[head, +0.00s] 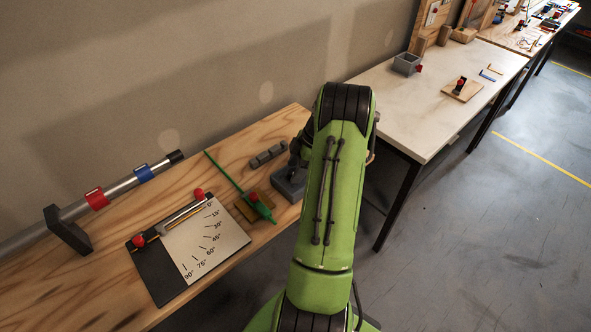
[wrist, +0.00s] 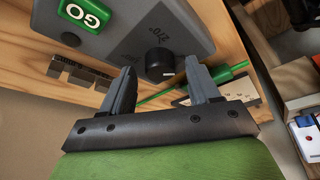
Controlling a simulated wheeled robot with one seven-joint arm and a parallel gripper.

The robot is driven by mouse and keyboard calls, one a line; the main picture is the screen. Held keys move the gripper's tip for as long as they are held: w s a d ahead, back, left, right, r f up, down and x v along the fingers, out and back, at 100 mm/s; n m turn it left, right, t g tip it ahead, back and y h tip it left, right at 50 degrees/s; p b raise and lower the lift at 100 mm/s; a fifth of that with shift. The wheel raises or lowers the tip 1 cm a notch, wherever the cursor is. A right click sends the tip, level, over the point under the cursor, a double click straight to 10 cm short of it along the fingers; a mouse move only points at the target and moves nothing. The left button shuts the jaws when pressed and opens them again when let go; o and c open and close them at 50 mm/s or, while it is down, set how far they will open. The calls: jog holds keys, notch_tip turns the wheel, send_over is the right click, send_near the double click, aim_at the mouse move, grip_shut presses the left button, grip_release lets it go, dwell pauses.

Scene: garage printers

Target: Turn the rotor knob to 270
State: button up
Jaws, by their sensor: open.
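The rotor knob (wrist: 158,62) is a round black knob on a grey box (wrist: 125,32), in the wrist view. A short white mark shows on the knob's lower right edge. The label 270° is printed on the box above the knob. A green GO button (wrist: 85,15) sits on the same box at upper left. My gripper (wrist: 162,76) is open, with one finger on each side of the knob in the picture and visible gaps. I cannot tell if the fingertips reach the knob's depth. In the head view the grey box (head: 287,184) is partly hidden behind my arm.
A green tool (head: 259,207) lies on a wooden block right beside the box. A dark grey notched block (head: 268,155) lies behind it. An angle board (head: 215,240) and a pipe with red and blue clamps (head: 120,187) are further left. A white-topped table (head: 420,110) stands right.

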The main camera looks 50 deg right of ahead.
jog(key=shift+f, duration=0.2)
jog(key=c, duration=1)
jog(key=shift+c, duration=0.2)
